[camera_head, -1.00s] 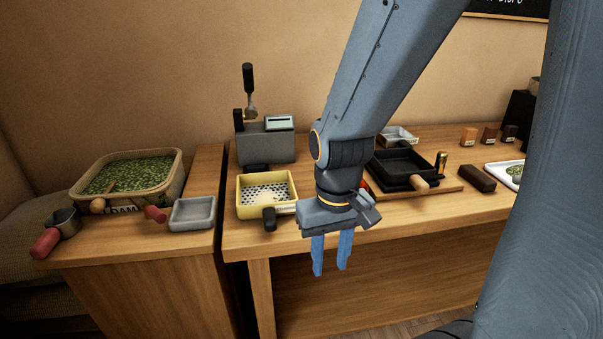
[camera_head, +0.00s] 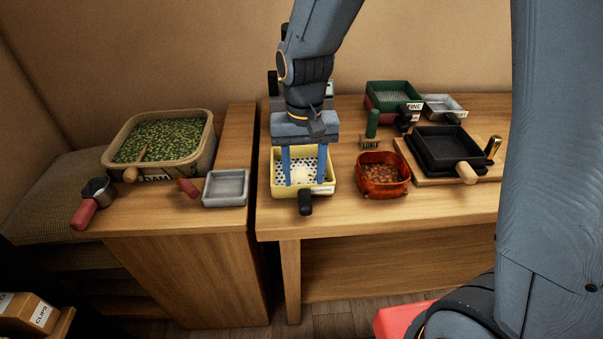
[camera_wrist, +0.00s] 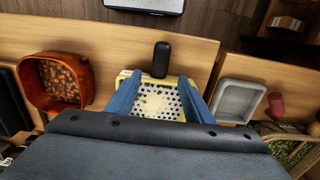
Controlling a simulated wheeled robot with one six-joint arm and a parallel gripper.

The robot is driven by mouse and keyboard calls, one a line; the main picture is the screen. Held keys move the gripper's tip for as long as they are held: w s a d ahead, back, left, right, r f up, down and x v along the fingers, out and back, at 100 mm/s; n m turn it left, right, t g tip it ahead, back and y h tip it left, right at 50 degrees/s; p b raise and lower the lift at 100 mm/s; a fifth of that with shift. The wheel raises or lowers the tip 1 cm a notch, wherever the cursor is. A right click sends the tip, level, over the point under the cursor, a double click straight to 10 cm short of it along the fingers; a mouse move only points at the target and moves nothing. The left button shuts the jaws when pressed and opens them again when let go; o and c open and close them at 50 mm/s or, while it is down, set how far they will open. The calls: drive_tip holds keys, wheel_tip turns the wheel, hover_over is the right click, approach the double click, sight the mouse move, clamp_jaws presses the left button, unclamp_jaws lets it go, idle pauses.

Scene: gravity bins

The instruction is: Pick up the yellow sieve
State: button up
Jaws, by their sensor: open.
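The yellow sieve (camera_head: 317,188) is a square tray with a perforated pale bottom, a white label and a short black handle pointing to the front. It sits at the left front of the right-hand table. My gripper (camera_head: 305,182) is open and points down over the sieve, its two blue fingers in front of the perforated bottom in the head view. In the wrist view the sieve (camera_wrist: 158,104) lies between the two spread fingers, its handle pointing away. Whether the fingers touch the sieve cannot be told. My gripper's body hides its back part.
A red-brown bowl of brown pieces (camera_head: 361,180) stands right of the sieve; an empty grey tray (camera_head: 226,203) is left, across a gap between tables. A black pan (camera_head: 440,167), green sieve (camera_head: 372,87) and green-filled tub (camera_head: 109,159) stand farther off.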

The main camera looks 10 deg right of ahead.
sight(304, 192)
drive_tip(key=shift+f+p, duration=0.75)
drive_tip(key=shift+f, duration=2.35)
clamp_jaws()
